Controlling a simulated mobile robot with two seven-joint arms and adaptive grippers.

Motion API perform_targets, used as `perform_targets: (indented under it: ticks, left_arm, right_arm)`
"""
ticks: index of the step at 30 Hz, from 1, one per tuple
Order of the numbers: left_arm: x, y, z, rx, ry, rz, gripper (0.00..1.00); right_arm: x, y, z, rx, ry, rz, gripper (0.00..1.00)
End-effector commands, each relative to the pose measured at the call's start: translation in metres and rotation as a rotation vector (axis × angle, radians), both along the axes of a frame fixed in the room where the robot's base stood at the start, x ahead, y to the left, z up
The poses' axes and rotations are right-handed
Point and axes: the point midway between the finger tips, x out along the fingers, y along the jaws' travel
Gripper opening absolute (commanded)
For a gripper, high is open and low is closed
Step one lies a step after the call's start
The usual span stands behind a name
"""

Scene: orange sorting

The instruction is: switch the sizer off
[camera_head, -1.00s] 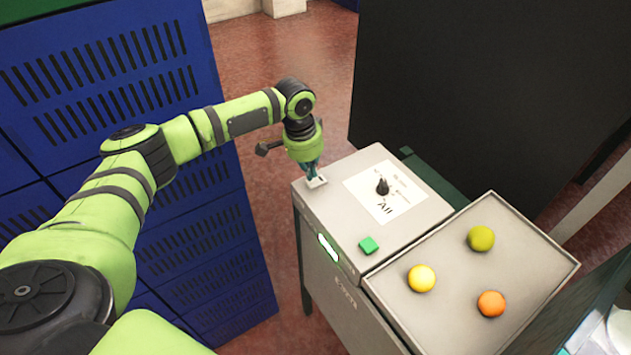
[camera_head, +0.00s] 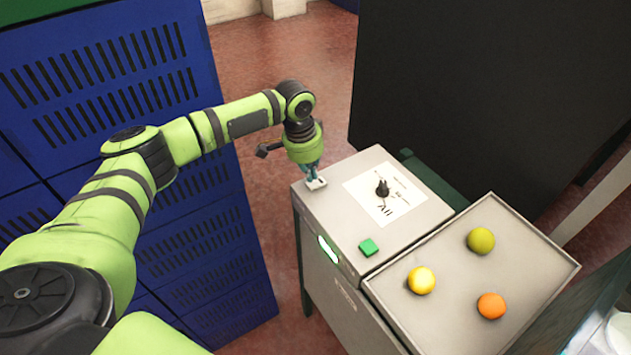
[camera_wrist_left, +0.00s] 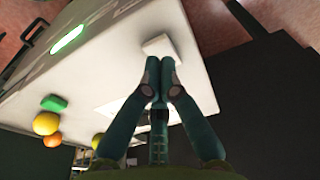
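The sizer (camera_head: 400,237) is a grey box with a flat top. On its top are a black knob (camera_head: 382,188) on a white label, a green square button (camera_head: 369,247) and a pale square button (camera_head: 318,184) at the far left corner. A green strip (camera_head: 328,249) glows on its front; it also glows in the left wrist view (camera_wrist_left: 68,39). My left gripper (camera_head: 313,175) points down at the pale button, its fingertips together with nothing between them. In the left wrist view the fingertips (camera_wrist_left: 160,64) are at the edge of the pale button (camera_wrist_left: 159,45); contact is unclear.
A grey tray (camera_head: 455,320) beside the sizer holds a yellow fruit (camera_head: 421,280), a green fruit (camera_head: 480,240) and an orange one (camera_head: 491,306). Blue slatted crates (camera_head: 205,240) stand at the left, near my arm. A large dark panel (camera_head: 480,90) rises behind the sizer.

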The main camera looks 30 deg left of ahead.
Motion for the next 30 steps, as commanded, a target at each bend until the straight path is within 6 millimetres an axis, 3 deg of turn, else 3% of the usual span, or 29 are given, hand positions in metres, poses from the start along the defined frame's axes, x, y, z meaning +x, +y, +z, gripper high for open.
perform_targets:
  ticks: [30]
  left_arm:
    - [0.0,0.0,-0.011,0.0,0.0,0.0,0.0]
  right_arm:
    - [-0.005,0.0,-0.004,-0.001,0.009,0.001,0.4]
